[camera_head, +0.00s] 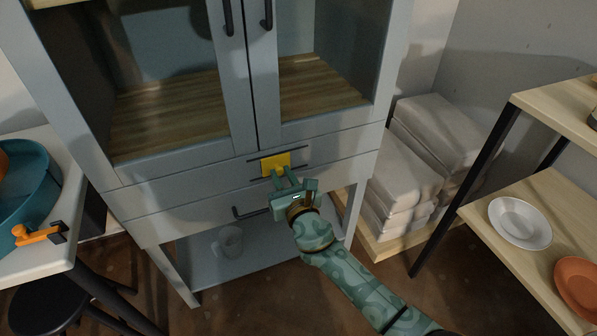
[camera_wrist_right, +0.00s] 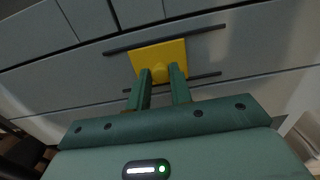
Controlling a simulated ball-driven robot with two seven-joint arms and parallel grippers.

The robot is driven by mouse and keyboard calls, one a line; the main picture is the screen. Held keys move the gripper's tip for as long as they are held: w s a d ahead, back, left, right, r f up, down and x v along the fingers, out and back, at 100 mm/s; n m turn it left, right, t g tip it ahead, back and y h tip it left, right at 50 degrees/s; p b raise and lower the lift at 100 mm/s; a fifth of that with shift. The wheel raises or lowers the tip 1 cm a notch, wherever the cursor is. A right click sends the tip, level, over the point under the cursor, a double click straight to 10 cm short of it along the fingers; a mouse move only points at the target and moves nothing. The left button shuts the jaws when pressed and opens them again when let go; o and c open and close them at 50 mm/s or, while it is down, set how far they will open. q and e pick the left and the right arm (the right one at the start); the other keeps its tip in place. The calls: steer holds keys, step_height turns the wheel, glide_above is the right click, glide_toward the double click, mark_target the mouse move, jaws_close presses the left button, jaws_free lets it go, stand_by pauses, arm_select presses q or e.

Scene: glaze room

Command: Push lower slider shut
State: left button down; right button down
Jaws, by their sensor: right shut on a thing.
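The slider is a yellow plate (camera_head: 268,162) with a round yellow knob (camera_wrist_right: 159,72), on the grey cabinet's upper drawer front. It sits between two thin dark rails (camera_wrist_right: 205,32), around the middle of their length, with bare rail showing on both sides. My right gripper (camera_head: 281,174) reaches up from the lower right and is shut on the knob. In the right wrist view the two green fingers (camera_wrist_right: 160,80) stand either side of the knob, and the yellow plate (camera_wrist_right: 142,56) shows behind. Only one slider is in view. My left gripper is not in view.
The cabinet's glass doors with dark handles (camera_head: 266,14) are above, and a drawer handle (camera_head: 238,214) is below. A glass vessel (camera_head: 228,242) stands on the low shelf. White stacked slabs (camera_head: 400,170) and a rack (camera_head: 480,195) stand right; a table with an orange-black tool (camera_head: 38,234) stands left.

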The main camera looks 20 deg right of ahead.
steer(key=shift+s+a, duration=0.1)
steer(key=shift+a, duration=0.95)
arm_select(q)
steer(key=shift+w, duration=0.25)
arm_select(e)
steer(key=c, duration=1.3)
jaws_free()
steer(key=shift+a, duration=0.15)
